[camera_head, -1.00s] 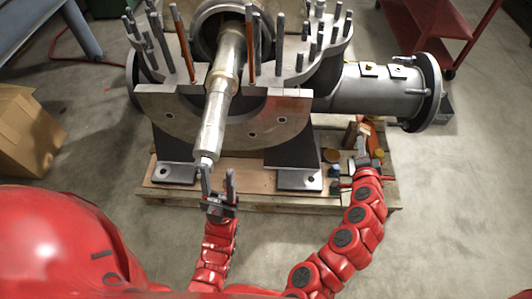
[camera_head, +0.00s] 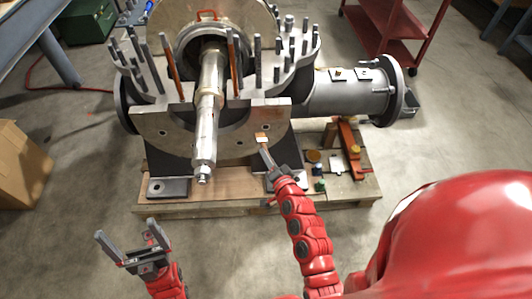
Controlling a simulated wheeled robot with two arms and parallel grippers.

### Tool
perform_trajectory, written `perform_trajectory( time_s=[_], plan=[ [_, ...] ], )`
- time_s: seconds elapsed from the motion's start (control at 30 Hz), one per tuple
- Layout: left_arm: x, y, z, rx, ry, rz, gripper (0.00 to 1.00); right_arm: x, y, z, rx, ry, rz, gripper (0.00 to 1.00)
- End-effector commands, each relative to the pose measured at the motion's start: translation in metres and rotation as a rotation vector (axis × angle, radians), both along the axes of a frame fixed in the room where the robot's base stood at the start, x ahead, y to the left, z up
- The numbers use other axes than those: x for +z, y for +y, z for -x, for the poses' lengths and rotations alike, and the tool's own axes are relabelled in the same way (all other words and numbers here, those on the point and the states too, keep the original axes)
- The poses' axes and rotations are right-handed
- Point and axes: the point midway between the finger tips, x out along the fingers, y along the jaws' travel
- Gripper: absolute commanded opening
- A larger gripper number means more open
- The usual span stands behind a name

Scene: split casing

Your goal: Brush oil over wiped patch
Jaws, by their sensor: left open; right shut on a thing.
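A grey split casing (camera_head: 156,124) with a flat flange and upright studs stands on a pallet, with a pale shaft (camera_head: 208,115) lying along its middle. My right gripper (camera_head: 280,172) is shut on a small brush (camera_head: 264,146) and holds it tilted up at the right part of the casing's front face. The brush head overlaps the flange edge; I cannot tell whether it touches. No wiped patch stands out clearly, and the brush may cover part of it. My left gripper (camera_head: 127,236) is open and empty, low at the left, clear of the casing.
On the right of the wooden pallet (camera_head: 335,198) are an orange-brown block (camera_head: 348,134), an amber round dish (camera_head: 313,156) and a small green-topped item (camera_head: 319,185). A cardboard box (camera_head: 20,165) stands at the left. A red cart (camera_head: 390,45) is behind. The floor between is clear.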

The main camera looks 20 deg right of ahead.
Motion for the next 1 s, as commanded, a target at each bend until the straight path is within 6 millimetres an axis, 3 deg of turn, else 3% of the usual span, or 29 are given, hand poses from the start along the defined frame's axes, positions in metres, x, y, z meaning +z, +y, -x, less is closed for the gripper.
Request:
perform_trajectory(
  time_s=[0.27,0.7,1.0],
  plan=[
    [0.0,0.0,0.0,0.0,0.0,0.0,1.0,0.002,-0.005,-0.014,-0.001,-0.008,0.001,0.0],
    [-0.004,0.0,0.0,0.0,0.0,0.0,1.0,0.001,-0.018,-0.058,-0.001,-0.008,0.0,0.0],
    [-0.005,0.0,0.0,0.0,0.0,0.0,1.0,0.001,-0.019,-0.063,-0.001,-0.005,0.0,0.0]
  ],
)
